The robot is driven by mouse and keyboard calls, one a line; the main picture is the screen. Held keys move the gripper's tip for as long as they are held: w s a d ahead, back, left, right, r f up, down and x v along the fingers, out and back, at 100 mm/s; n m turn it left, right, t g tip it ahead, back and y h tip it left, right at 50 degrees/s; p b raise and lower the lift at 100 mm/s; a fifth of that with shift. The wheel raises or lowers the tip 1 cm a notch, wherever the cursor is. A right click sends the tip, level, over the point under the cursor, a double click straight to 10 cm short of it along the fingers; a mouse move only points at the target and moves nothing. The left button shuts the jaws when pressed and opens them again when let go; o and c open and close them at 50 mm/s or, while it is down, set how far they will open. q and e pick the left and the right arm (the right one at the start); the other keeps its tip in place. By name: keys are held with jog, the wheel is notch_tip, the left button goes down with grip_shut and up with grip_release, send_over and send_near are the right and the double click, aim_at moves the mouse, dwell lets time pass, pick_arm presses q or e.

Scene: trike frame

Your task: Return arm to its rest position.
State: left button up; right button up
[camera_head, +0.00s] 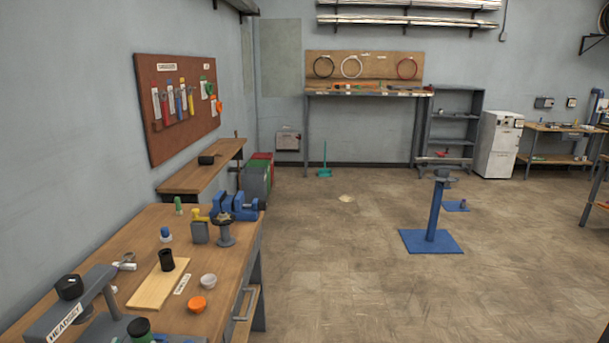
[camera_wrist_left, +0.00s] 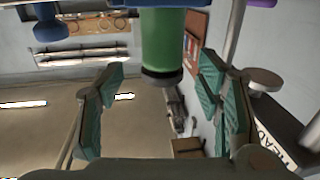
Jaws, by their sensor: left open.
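My left gripper (camera_wrist_left: 164,78) shows in the left wrist view with its two teal-padded fingers spread wide apart. No thing is clasped between them. A green cylinder with a dark end (camera_wrist_left: 163,45) hangs into the picture between the fingertips, with gaps on both sides; its distance from the fingers is hard to tell. A green piece with a dark top (camera_head: 138,328) also shows at the bottom left of the head view, by the grey HEADSET fixture (camera_head: 72,315). I cannot make out either gripper in the head view. My right gripper is out of view.
A blue stand (camera_head: 437,215) is on the floor at right. The floor between is mostly clear.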

aim_at(143, 336)
pick_arm(q)
jog(key=w, duration=0.3)
jog(key=w+a, duration=0.1)
jog(key=w, duration=0.1)
jog(key=shift+w+r+p, duration=0.1)
jog(key=shift+w+p, duration=0.2)
jog(key=shift+p, duration=0.05)
jog(key=shift+d+f+b, duration=0.1)
jog(key=shift+f+b, duration=0.65)
jog(key=shift+b, duration=0.1)
jog(key=r+p, duration=0.5)
jog(key=r, duration=0.1)
jog(key=r+p, duration=0.3)
jog(key=shift+s+r+p, duration=0.25)
jog(key=shift+r+p, duration=0.05)
jog(key=d+f+b, duration=0.1)
jog(key=s+d+f+m+h+b, duration=0.1)
jog(key=b, duration=0.1)
jog(key=s+d+f+h+b, duration=0.1)
jog(key=d+b, duration=0.1)
jog(key=shift+s+m, duration=0.25)
jog(key=shift+m, duration=0.05)
jog(key=s+d+m+h+b, duration=0.2)
jog(key=s+d+h+b, duration=0.2)
jog(key=d, duration=0.4)
jog(key=shift+s+r+m, duration=0.2)
jog(key=shift+s+m, duration=0.1)
jog(key=shift+s, duration=0.55)
jog(key=shift+d, duration=0.1)
